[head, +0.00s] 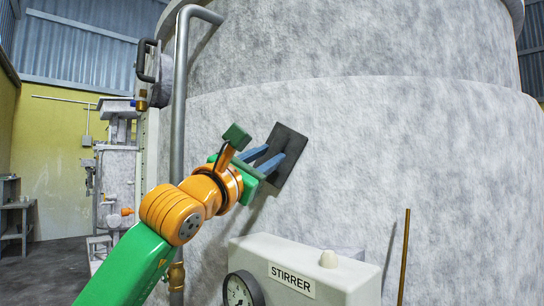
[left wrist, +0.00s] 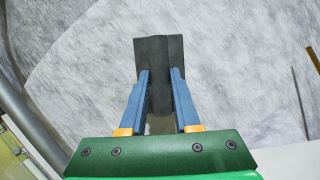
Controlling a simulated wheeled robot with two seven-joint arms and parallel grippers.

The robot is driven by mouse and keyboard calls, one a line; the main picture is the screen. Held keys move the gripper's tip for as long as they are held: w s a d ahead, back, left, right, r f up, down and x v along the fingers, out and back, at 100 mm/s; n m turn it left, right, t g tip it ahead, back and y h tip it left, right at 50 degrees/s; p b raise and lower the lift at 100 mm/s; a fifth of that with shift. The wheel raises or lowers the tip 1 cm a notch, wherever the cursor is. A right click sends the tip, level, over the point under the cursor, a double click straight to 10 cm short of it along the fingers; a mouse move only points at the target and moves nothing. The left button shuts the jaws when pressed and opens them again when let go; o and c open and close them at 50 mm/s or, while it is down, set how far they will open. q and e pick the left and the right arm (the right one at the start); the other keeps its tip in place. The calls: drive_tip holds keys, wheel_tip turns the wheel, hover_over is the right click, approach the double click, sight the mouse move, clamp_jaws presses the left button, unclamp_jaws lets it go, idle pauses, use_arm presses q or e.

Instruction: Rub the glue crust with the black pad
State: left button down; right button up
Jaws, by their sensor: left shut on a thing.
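The black pad (head: 291,146) is a dark square plate at the large mottled grey vessel wall (head: 400,150). It sits tilted in the head view, and I cannot tell whether its face touches the wall. My left gripper (head: 277,161) has its blue fingers shut on the pad's back. In the left wrist view the pad (left wrist: 153,50) lies beyond the fingertips, with a dark ridge between the fingers of my left gripper (left wrist: 160,76). I cannot make out a separate glue crust; the pad hides the wall behind it. My right gripper is not in view.
A grey vertical pipe (head: 180,100) runs left of the pad. Below stands a pale box labelled STIRRER (head: 310,270) with a round gauge (head: 240,290). A thin brown rod (head: 403,255) stands right of it. The wall right of the pad is clear.

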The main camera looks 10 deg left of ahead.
use_arm(q)
drive_tip(key=a+p, duration=0.2)
drive_tip(key=a, duration=0.4)
drive_tip(key=shift+w, duration=0.45)
